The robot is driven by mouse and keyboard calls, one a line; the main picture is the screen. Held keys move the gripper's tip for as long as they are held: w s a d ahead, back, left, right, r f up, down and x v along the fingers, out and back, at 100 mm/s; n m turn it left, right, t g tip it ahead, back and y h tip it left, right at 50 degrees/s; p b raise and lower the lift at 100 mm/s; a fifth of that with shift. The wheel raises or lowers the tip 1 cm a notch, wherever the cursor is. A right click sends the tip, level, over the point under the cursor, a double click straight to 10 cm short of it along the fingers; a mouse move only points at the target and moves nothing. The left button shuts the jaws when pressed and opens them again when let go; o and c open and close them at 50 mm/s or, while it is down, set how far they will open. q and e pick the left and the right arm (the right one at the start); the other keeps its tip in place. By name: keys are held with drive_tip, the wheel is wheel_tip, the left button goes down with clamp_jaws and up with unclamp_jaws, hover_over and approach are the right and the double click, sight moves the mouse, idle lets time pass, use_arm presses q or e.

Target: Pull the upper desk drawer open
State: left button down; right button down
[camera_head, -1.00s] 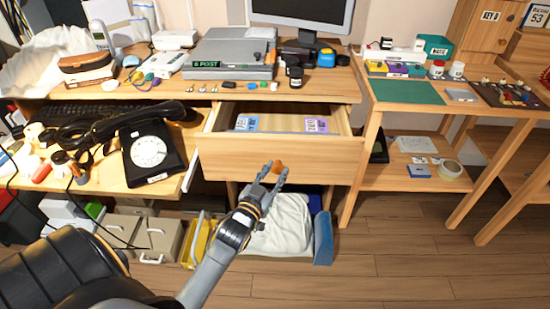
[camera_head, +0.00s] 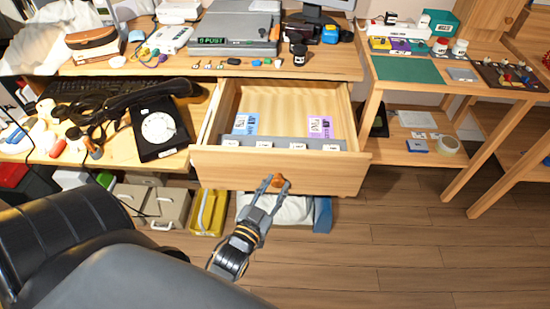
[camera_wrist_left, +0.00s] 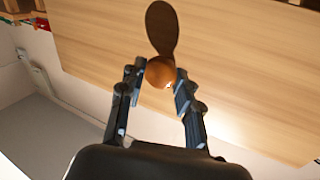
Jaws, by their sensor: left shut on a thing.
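The upper desk drawer (camera_head: 275,172) stands well open under the desk top. Its inside shows a blue card (camera_head: 245,124), a purple card (camera_head: 320,127) and a grey strip with small white labels (camera_head: 280,153). My left gripper (camera_head: 275,183) is at the drawer front, shut on the round orange-brown knob (camera_wrist_left: 161,72). In the left wrist view the two fingers of my left gripper (camera_wrist_left: 160,78) sit on either side of the knob, with the wooden drawer front behind it. My right gripper is not in view.
A black dial phone (camera_head: 158,130) sits on the pulled-out shelf at left. Beige boxes (camera_head: 165,205) and a yellow bin (camera_head: 209,212) stand on the floor below. A side table (camera_head: 408,72) is at right. The wooden floor ahead is clear.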

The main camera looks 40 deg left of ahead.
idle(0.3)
use_arm(q)
drive_tip(key=c, duration=0.9)
unclamp_jaws()
drive_tip(key=shift+d, duration=0.1)
drive_tip(key=shift+c, duration=0.2)
drive_tip(key=s+d, duration=0.1)
drive_tip(key=s, duration=1.1)
drive_tip(key=shift+d, duration=0.4)
drive_tip(key=shift+w, duration=0.1)
